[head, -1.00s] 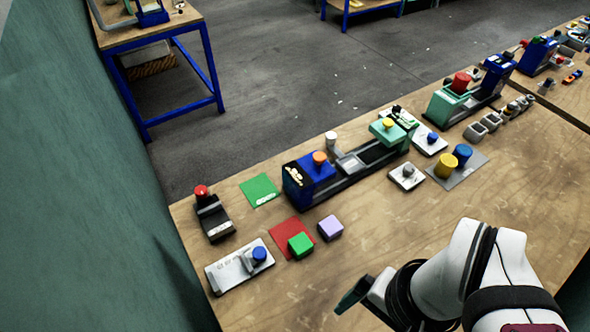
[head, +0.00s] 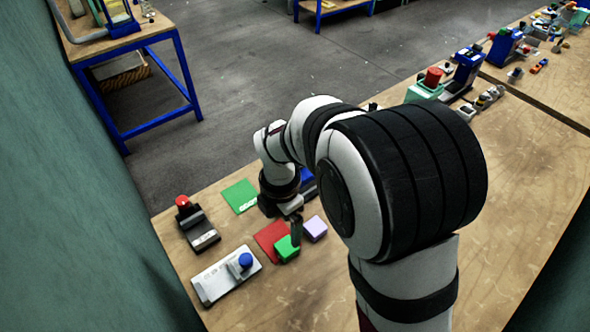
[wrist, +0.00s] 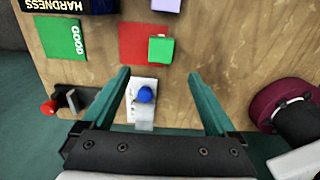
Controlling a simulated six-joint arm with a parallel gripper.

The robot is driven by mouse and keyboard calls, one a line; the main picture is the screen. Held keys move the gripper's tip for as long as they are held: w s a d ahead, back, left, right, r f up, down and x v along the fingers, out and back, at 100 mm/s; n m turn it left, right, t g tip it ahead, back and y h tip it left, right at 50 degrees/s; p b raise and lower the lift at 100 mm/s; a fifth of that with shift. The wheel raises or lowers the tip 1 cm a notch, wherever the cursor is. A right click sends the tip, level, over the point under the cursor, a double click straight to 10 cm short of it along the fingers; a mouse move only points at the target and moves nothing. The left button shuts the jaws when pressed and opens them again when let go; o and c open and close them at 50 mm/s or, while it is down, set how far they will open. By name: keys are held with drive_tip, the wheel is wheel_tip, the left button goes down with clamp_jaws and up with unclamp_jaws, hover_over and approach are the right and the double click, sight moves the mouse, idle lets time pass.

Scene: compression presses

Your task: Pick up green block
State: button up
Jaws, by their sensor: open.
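The green block (head: 286,249) rests at the corner of a flat red square (head: 268,233). In the wrist view the green block (wrist: 161,50) lies beyond my fingertips, just above the gap between them in the picture. A lilac block (head: 316,228) sits right beside it, and shows at the top edge of the wrist view (wrist: 166,5). My gripper (head: 294,228) hangs close to the green block, with a dark finger just behind or above it in the picture. In the wrist view my gripper (wrist: 160,76) has its two green fingers wide apart with nothing between them.
A grey panel with a blue knob (head: 245,260) stands near the front left of the blocks. A red-button box (head: 198,224) and a green mat marked GOOD (head: 240,195) lie left. My arm hides the press and the table's middle.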

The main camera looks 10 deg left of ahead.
drive_tip(key=f, duration=1.1)
drive_tip(key=shift+w+d, duration=0.15)
drive_tip(key=shift+d, duration=0.1)
drive_tip(key=shift+r, duration=0.1)
drive_tip(key=c, duration=1.4)
drive_tip(key=shift+d+r, duration=0.1)
drive_tip(key=shift+r, duration=2.1)
drive_tip(key=d+r, duration=0.6)
drive_tip(key=d, duration=0.5)
drive_tip(key=m, duration=1)
approach(287, 246)
drive_tip(key=s+a, duration=0.4)
drive_tip(key=s+a+f+m, duration=0.1)
drive_tip(key=s+a+m, duration=0.5)
drive_tip(key=a+m, duration=0.2)
drive_tip(key=shift+s+a+f, duration=0.15)
drive_tip(key=shift+a+f, duration=0.05)
drive_tip(key=shift+a, duration=0.8)
